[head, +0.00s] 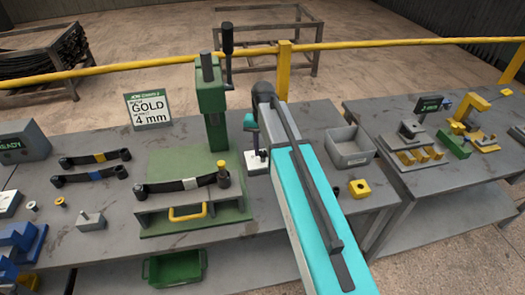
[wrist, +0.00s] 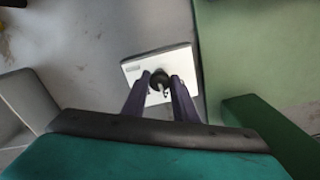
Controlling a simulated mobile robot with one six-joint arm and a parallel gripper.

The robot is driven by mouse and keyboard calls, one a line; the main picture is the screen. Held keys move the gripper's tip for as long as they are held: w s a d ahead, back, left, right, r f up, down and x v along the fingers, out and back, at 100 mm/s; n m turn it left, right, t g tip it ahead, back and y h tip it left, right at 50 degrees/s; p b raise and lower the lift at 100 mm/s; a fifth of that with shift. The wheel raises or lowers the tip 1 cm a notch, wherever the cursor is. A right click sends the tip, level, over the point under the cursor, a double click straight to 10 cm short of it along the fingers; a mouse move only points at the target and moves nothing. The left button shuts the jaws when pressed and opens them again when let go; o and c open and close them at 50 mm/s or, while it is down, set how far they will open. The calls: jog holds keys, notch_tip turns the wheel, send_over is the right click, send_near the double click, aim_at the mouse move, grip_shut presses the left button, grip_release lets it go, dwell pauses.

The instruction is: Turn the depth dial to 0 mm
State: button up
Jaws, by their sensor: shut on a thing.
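The depth dial is a dark knob (wrist: 159,81) on a white square plate (wrist: 133,70) in the wrist view. The plate also shows in the head view (head: 257,166), on the bench just right of the green press. My gripper (wrist: 160,79) has its two dark fingers on either side of the knob, shut on it. The fingers hide part of the knob and plate. The dial's setting cannot be read in either view. In the head view my arm covers part of this area.
A green press (head: 216,115) holds a dark leaf spring (head: 180,184) on its bed. A sign (head: 148,109) reads "GOLD" and "4 mm". More springs (head: 91,175) lie on the left.

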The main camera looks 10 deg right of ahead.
aim_at(264, 152)
jog(key=n, duration=0.5)
jog(key=shift+d+b, duration=0.1)
jog(key=shift+b, duration=0.2)
jog(key=shift+n, duration=2.3)
jog(key=o, duration=1.1)
jog(key=shift+c, duration=0.2)
jog(key=shift+r, duration=0.15)
notch_tip(264, 152, up, 14)
jog(key=b, duration=0.3)
jog(key=shift+f+b, duration=0.2)
jog(key=shift+b, duration=0.2)
